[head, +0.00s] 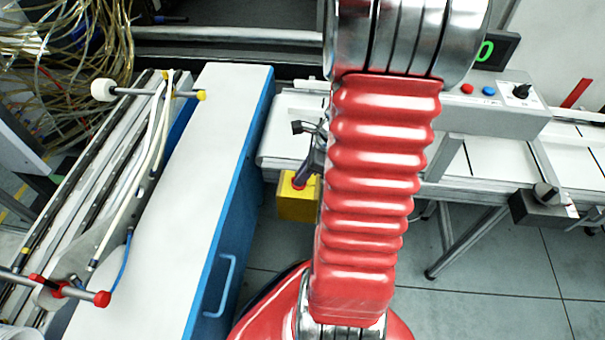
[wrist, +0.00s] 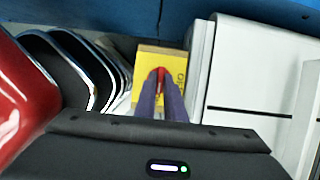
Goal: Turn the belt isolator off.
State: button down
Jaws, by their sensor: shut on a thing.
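The belt isolator is a yellow box (head: 297,207) with a red handle (head: 298,184), low beside the end of the conveyor in the head view. In the wrist view the yellow box (wrist: 146,62) is at upper centre, with partly hidden dark lettering on its right side. My gripper (wrist: 161,76) is shut on the red handle (wrist: 161,73), with one finger on each side. In the head view my gripper (head: 301,175) reaches down onto the handle. My red arm hides part of the box's right side. The handle's exact angle is hard to tell.
A conveyor (head: 288,125) with a white belt runs to the right above the box. A control box (head: 500,112) with buttons and a knob stands on it. A white-topped blue cabinet (head: 180,200) stands close on the left. Open floor (head: 500,270) lies at lower right.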

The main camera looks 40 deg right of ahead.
jog(key=shift+d+n, duration=0.1)
jog(key=shift+n, duration=0.2)
jog(key=n, duration=0.2)
jog(key=n+g+y, duration=0.1)
jog(key=n, duration=0.1)
jog(key=shift+w+d, duration=0.1)
jog(key=shift+w, duration=0.1)
jog(key=n, duration=0.2)
jog(key=n+g, duration=0.1)
jog(key=n, duration=0.1)
jog(key=n+g, duration=0.1)
jog(key=shift+w+n+y, duration=0.3)
jog(key=shift+n, duration=0.1)
jog(key=n+g, duration=0.1)
jog(key=n, duration=0.2)
jog(key=shift+w+n+g, duration=0.15)
jog(key=shift+n+g, duration=0.15)
jog(key=shift+w+n+g+h, duration=0.1)
jog(key=shift+n+g+h, duration=0.2)
jog(key=shift+n, duration=0.7)
jog(key=shift+w+n+g+h, duration=0.1)
jog(key=shift+n+g, duration=0.3)
jog(key=shift+n, duration=0.6)
jog(key=c, duration=1.8)
grip_release()
jog(key=shift+s, duration=0.15)
jog(key=shift+c, duration=0.2)
jog(key=shift+r, duration=0.1)
jog(key=v, duration=1.3)
jog(key=shift+w+r, duration=0.25)
